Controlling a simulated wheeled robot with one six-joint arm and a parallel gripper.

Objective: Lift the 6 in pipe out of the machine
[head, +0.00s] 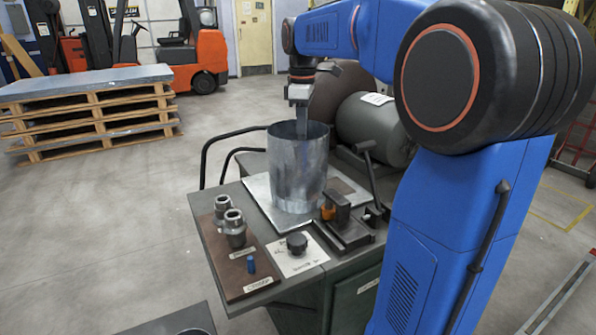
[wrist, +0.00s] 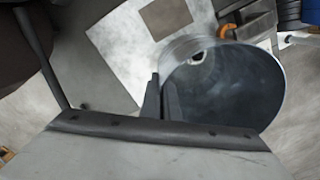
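The 6 in pipe (head: 297,172) is an upright, open-topped grey metal cylinder. It stands on a light metal plate (head: 262,200) on top of the machine (head: 345,272). In the wrist view I look down into the pipe (wrist: 235,90). My gripper (head: 302,130) points down at the pipe's rim. In the wrist view its two dark fingers (wrist: 162,92) are close together at the pipe's left edge, one on each side of the wall. They look shut on the wall. The pipe's far lower side is hidden.
A lever (head: 366,165) and clamp block (head: 342,215) stand right of the pipe, with a grey motor drum (head: 375,128) behind. Metal fittings (head: 234,228) and a black knob (head: 296,243) are in front. Stacked pallets (head: 90,112) and an orange forklift (head: 205,60) are far left; floor between is clear.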

